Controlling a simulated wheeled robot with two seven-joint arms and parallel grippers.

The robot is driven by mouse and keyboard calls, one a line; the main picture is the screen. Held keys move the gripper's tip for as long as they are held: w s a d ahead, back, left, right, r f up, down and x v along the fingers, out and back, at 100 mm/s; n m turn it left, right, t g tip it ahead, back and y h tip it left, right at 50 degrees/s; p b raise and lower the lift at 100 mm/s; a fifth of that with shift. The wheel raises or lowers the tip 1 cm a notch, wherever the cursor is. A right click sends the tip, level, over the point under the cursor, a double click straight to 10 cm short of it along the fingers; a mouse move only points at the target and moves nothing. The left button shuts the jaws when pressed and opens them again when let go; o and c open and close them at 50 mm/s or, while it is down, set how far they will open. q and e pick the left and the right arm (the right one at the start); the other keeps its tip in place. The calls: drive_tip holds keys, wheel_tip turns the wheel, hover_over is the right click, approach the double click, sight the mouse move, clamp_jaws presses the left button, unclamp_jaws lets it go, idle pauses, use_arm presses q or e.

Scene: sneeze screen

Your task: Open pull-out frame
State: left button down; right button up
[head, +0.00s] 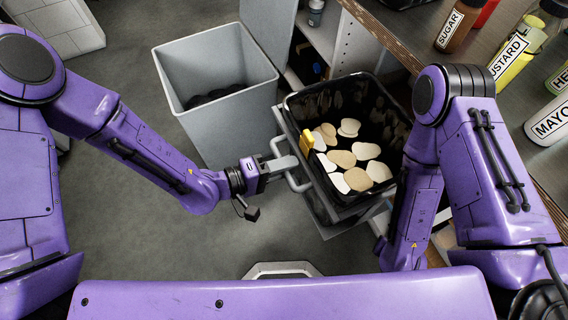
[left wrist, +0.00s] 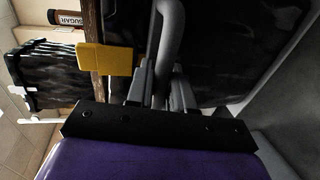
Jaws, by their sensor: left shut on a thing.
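The pull-out frame (head: 310,170) is a grey metal frame with a bar handle (head: 297,184) on its front. It stands out from under the counter and carries a black-lined bin (head: 291,102) holding several tan and pale flat pieces. My left gripper (head: 284,165) is shut on the handle at the frame's front. In the left wrist view, the handle (left wrist: 169,35) runs between the fingers (left wrist: 158,92). A yellow clip (head: 307,141) sits on the bin's rim, beside the fingers in the left wrist view. My right arm hangs right of the bin; its gripper does not show.
A grey open bin (head: 222,125) with dark contents stands on the floor left of the frame. An open cabinet (head: 325,32) lies behind. The counter (head: 400,35) at right carries several condiment bottles. Floor at lower left is clear.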

use_arm(q)
drive_tip(key=shift+s, duration=0.15)
drive_tip(key=c, duration=1.1)
unclamp_jaws()
drive_tip(key=shift+c, duration=0.2)
drive_tip(key=v, duration=1)
drive_tip(key=shift+a, duration=0.2)
